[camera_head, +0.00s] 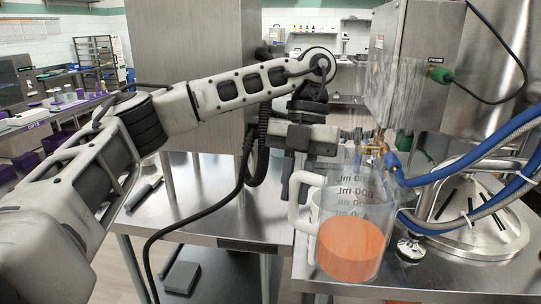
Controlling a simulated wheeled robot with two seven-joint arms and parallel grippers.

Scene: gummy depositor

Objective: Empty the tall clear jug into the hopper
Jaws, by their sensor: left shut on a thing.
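The tall clear jug (377,215) stands upright at the lower middle, with orange contents (350,250) in its lower part and mL marks on its wall. Its white handle (296,205) faces left. My left gripper (292,185) comes down from above and is shut on the jug's handle. Its fingertips are partly hidden, and I cannot tell whether the jug's base touches the steel table. I cannot clearly make out the hopper; a large steel vessel (503,65) stands at the upper right, cut by the frame. My right gripper is not in view.
The steel table (215,205) on the left has bare room.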

